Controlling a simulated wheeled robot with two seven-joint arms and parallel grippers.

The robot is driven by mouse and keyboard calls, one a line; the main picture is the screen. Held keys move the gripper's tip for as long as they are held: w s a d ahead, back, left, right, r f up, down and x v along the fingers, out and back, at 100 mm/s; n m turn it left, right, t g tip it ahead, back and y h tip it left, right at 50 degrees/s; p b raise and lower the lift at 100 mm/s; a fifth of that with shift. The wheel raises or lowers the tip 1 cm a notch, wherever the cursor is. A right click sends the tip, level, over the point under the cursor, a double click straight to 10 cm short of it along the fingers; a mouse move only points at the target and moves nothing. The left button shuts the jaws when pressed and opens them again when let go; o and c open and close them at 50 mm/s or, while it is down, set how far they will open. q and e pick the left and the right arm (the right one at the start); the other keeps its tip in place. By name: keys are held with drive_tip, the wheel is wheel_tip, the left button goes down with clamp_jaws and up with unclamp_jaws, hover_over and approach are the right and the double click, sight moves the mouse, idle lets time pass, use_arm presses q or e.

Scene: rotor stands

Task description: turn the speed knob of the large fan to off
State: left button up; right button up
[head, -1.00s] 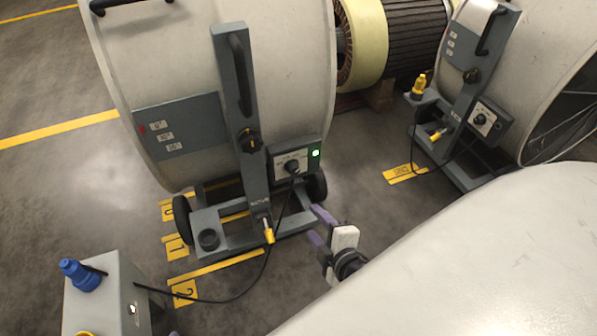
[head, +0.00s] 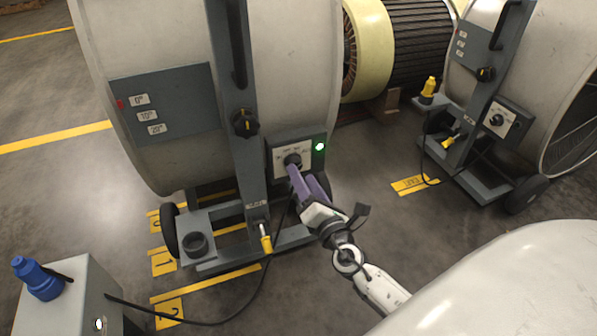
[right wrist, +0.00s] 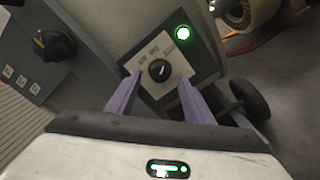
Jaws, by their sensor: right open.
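The large fan (head: 290,60) stands in the middle of the head view. Its control box carries a black speed knob (head: 292,160) on a pale plate, beside a lit green lamp (head: 320,147). In the right wrist view the knob (right wrist: 159,70) lies ahead, between and beyond the purple fingertips. My right gripper (head: 304,176) is open in front of the box; it also shows in the right wrist view (right wrist: 160,84). The fingers are on either side of the knob's line, and I cannot tell whether they touch it. The plate's labels are too small to read surely. My left gripper is not in view.
A larger black knob (head: 245,122) sits on the fan's upright post. A second fan (head: 560,70) stands at right. Floor between the fans is clear.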

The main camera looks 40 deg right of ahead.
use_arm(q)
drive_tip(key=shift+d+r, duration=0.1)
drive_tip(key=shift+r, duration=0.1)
use_arm(e)
drive_tip(key=x, duration=0.3)
drive_tip(key=shift+w, duration=0.4)
drive_tip(key=c, duration=1.1)
drive_tip(key=shift+o, duration=0.3)
